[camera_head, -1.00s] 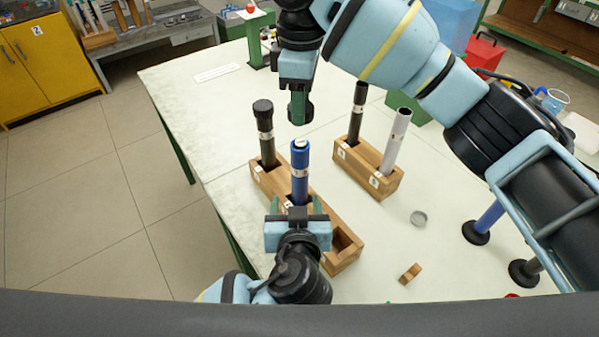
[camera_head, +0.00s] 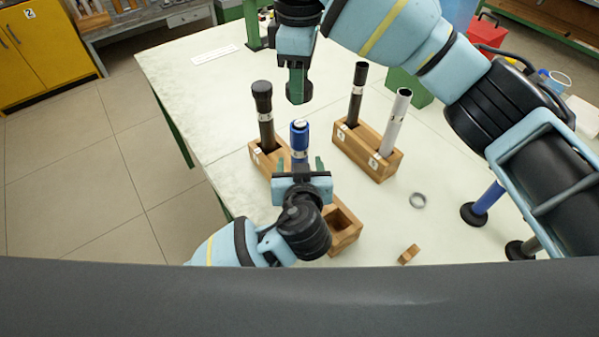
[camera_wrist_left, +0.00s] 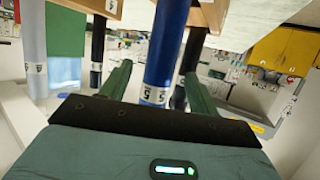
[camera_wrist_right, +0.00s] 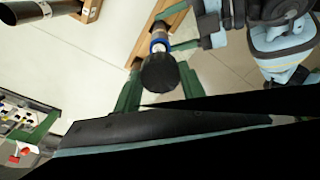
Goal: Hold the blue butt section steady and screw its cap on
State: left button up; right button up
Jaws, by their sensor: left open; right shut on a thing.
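The blue butt section (camera_head: 299,137) stands upright in a slot of the nearer wooden rack (camera_head: 347,238). Its label shows in the left wrist view (camera_wrist_left: 168,50). My left gripper (camera_head: 299,163) is open, with one finger on each side of the blue section, apart from it. My right gripper (camera_head: 299,84) is shut on a black cap (camera_wrist_right: 160,72) and holds it above and behind the blue section in the head view. In the right wrist view the blue section's top shows partly behind the cap, which hides the rest.
A black rod (camera_head: 264,115) stands in the same rack. A second rack (camera_head: 385,165) holds a black rod (camera_head: 356,95) and a silver rod (camera_head: 394,125). A grey ring (camera_head: 417,200) and a small wooden block (camera_head: 408,254) lie on the table.

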aim_at(300, 123)
pick_arm(q)
jog(key=shift+x, duration=2.75)
jog(key=shift+c, duration=0.4)
grip_shut()
pick_arm(e)
jog(key=shift+f, duration=2.55)
jog(key=shift+f, duration=0.85)
jog(key=shift+f, duration=0.6)
